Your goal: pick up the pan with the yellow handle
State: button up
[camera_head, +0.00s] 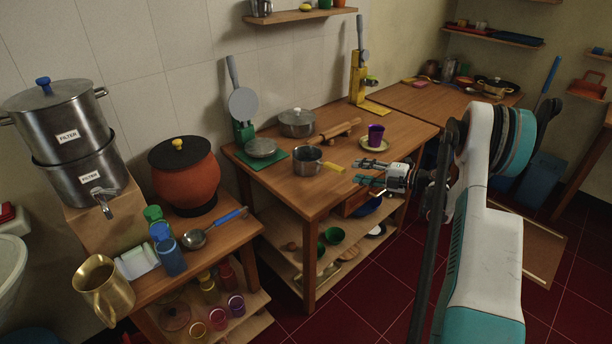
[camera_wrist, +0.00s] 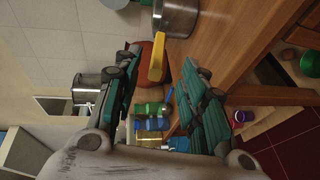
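The grey metal pan (camera_head: 307,160) with the yellow handle (camera_head: 334,168) stands upright near the front edge of the middle wooden table. Its handle points right, toward my gripper (camera_head: 361,172). My gripper is open and empty, with its fingers apart just beyond the handle end in the head view. In the wrist view, part of the pan (camera_wrist: 177,16) shows at the top. The yellow handle (camera_wrist: 157,58) appears between the two green-padded fingertips, with gaps on both sides. I cannot tell how far the handle reaches between the fingers in depth.
A purple cup (camera_head: 376,135) on a yellowish plate stands behind my gripper. A lidded pot (camera_head: 297,122), a rolling pin (camera_head: 340,129) and a green press (camera_head: 243,115) stand behind the pan. A lower shelf (camera_head: 277,233) holds bowls. Open floor lies in front.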

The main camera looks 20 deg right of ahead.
jog(key=b, duration=0.2)
send_near(328, 163)
jog(key=w+a+f, duration=0.2)
jog(key=w, duration=0.1)
jog(key=shift+a+f, duration=0.1)
jog(key=shift+a, duration=0.2)
jog(key=shift+b+x, duration=1.25)
jog(key=shift+x, duration=1.7)
jog(key=shift+r, duration=0.3)
grip_shut()
